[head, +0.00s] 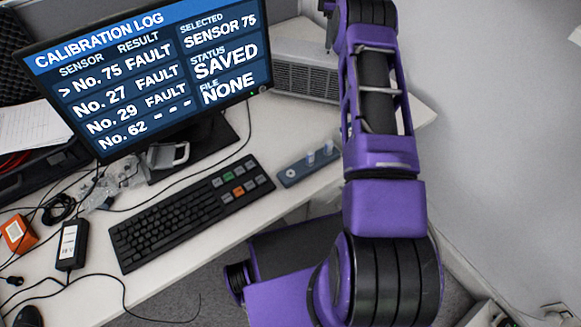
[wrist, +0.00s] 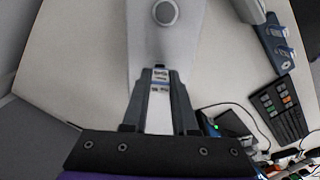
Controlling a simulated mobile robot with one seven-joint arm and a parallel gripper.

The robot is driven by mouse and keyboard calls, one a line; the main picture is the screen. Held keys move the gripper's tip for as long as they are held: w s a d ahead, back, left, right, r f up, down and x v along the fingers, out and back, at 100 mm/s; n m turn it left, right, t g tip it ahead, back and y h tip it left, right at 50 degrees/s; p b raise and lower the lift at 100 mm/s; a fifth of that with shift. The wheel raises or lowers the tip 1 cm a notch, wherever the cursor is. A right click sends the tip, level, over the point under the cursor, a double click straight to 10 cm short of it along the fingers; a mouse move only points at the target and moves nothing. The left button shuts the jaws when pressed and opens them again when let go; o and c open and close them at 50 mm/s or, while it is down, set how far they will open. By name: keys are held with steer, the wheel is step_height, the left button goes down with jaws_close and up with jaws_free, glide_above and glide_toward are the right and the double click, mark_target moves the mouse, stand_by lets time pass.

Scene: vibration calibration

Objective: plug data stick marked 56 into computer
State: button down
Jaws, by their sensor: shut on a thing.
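The stick points at a pale grey panel with a round button (wrist: 165,12), which looks like the computer. I cannot tell whether the stick's tip touches it. In the head view the grey computer (head: 306,78) with a grille stands behind the monitor, partly hidden by my arm. My gripper is hidden there. The monitor (head: 150,75) reads sensor 75 selected, status saved, file none.
A blue-grey holder (head: 310,166) with small upright pieces stands right of the black keyboard (head: 190,212); it also shows in the wrist view (wrist: 278,45). Cables, an orange device (head: 17,233) and a black adapter (head: 72,243) clutter the left desk.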

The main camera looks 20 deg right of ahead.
steer(key=shift+f+p, duration=0.3)
steer(key=shift+f, duration=0.7)
stand_by(2.8)
steer(key=c, duration=0.6)
jaws_free()
steer(key=shift+r, duration=0.1)
steer(key=shift+r, duration=2.5)
